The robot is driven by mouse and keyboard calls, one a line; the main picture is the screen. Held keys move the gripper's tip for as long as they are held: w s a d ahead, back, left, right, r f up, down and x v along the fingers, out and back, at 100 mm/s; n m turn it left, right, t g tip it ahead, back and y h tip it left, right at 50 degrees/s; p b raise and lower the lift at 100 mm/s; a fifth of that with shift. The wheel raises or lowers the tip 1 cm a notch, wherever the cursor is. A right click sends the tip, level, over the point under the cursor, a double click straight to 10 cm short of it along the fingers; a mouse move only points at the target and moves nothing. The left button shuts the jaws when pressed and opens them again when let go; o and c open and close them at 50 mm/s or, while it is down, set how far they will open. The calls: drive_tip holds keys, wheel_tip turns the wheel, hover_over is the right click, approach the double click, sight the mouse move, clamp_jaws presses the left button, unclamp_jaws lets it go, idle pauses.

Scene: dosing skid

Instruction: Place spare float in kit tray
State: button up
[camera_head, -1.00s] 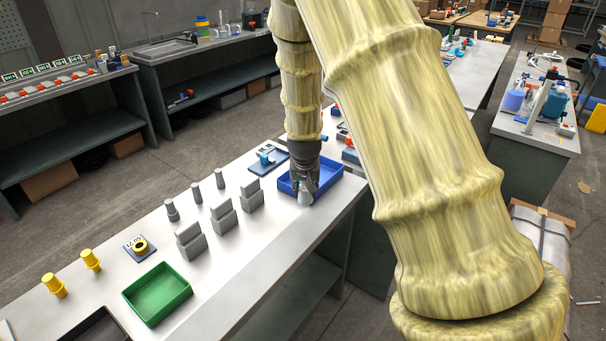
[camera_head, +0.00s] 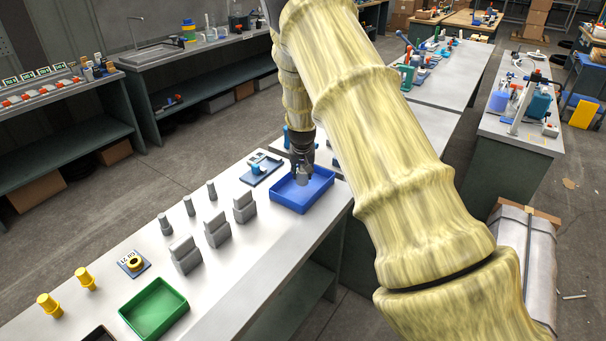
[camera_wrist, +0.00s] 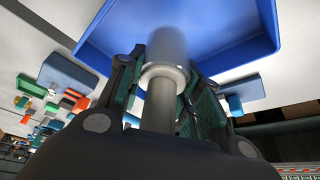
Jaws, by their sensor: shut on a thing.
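My gripper (camera_head: 302,172) is shut on the spare float, a grey cylinder with a thinner stem. The float (camera_wrist: 167,55) shows clearly between the fingers in the wrist view; in the head view it is small and partly covered by the fingers. The blue tray (camera_head: 290,205), which I take to be the kit tray, lies on the bench under my gripper. In the wrist view the tray's blue floor (camera_wrist: 225,30) spreads behind the float. The float hangs over the tray's inside; I cannot tell whether it touches the floor.
A green tray (camera_head: 153,310), yellow parts (camera_head: 49,305) and several grey blocks (camera_head: 185,254) stand along the bench to the left. A small blue plate with a fitting (camera_head: 261,170) lies just behind the blue tray. The bench's front edge is close to the tray.

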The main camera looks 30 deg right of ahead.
sight(303, 175)
drive_tip(key=shift+w+d, duration=0.45)
drive_tip(key=shift+w, duration=0.05)
drive_tip(key=shift+f+p, duration=0.9)
drive_tip(key=shift+f, duration=0.95)
drive_tip(key=o, duration=1.1)
drive_tip(key=shift+c, duration=0.2)
drive_tip(key=shift+r, duration=0.15)
drive_tip(key=shift+r, duration=0.2)
drive_tip(key=b+v, duration=0.2)
drive_tip(key=v, duration=0.9)
drive_tip(key=shift+s+b, duration=0.2)
drive_tip(key=shift+b, duration=0.1)
